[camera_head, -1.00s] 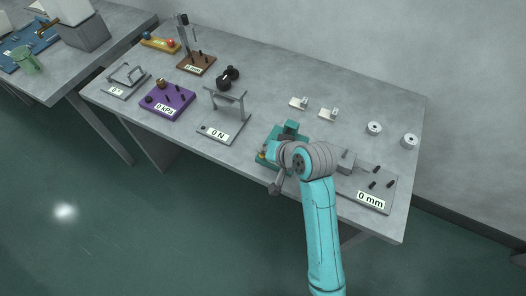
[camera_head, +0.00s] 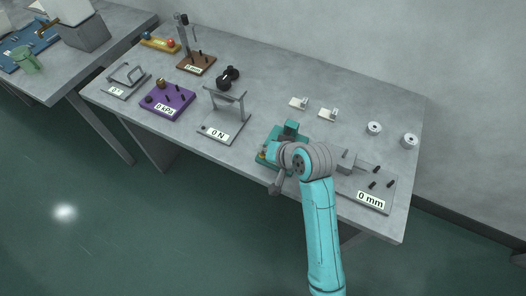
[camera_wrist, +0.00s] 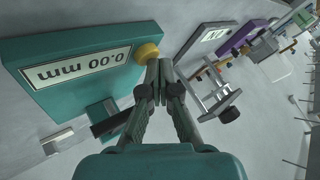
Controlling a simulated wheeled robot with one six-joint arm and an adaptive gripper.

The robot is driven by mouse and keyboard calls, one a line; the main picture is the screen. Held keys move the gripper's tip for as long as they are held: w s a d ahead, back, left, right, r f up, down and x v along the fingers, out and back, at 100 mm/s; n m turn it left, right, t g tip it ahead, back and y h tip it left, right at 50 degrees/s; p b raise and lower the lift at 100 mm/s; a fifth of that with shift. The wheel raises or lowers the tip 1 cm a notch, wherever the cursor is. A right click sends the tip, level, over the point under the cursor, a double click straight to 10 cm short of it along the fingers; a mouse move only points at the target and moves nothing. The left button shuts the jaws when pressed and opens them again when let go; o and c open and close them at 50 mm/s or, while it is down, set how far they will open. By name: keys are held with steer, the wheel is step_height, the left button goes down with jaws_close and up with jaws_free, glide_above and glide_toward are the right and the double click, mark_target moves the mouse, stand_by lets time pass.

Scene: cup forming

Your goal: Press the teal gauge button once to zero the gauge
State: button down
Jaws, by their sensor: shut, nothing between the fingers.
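The teal gauge (camera_head: 266,158) sits near the front edge of the table, partly hidden behind my arm in the head view. In the wrist view the teal gauge (camera_wrist: 60,58) is at the upper left, and its display reads 0.00 mm upside down. A round yellow button (camera_wrist: 147,53) stands at its right edge. My gripper (camera_wrist: 159,66) is shut and empty. Its fingertips are right beside the yellow button; I cannot tell whether they touch it. In the head view the fingertips are hidden by the arm.
A grey 0 N fixture (camera_head: 224,126) stands left of the teal gauge, and a grey 0 mm plate (camera_head: 382,192) with black pegs lies to its right. The purple 0 kPa box (camera_head: 170,101) is further left.

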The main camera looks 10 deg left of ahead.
steer(key=shift+r, duration=0.75)
steer(key=shift+r, duration=2.55)
